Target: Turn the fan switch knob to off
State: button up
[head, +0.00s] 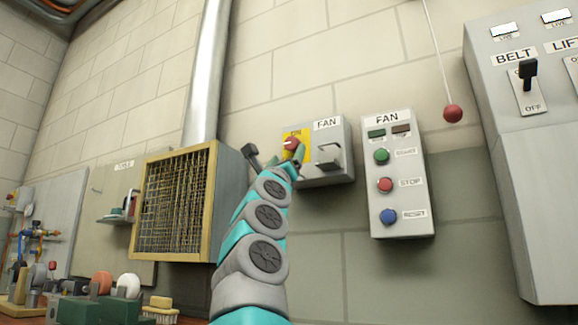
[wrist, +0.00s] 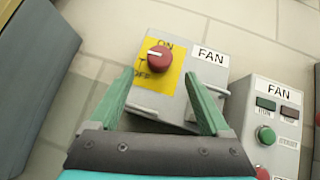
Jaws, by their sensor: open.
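The fan switch knob (wrist: 160,59) is round and red with a white pointer mark. It sits on a yellow plate (wrist: 171,82) with ON above and OFF below in the wrist view. The mark points up and left there; I cannot tell exactly which setting it stands at. The plate is on a grey box labelled FAN (head: 336,171). The knob also shows in the head view (head: 291,143), just above my gripper. My gripper (wrist: 161,79) is open, its green fingers either side of the knob's lower area with visible gaps. Contact is not visible.
A grey FAN button panel (head: 400,225) with green, red and blue buttons hangs right of the switch box. A red ball (head: 453,113) hangs on a cord. A grey cabinet with a BELT lever (head: 527,72) stands at right. A yellow-framed mesh box (head: 175,203) is left of my arm.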

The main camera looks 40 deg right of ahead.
jog(key=shift+b+v, duration=0.6)
jog(key=shift+v, duration=0.4)
jog(key=shift+w, duration=0.1)
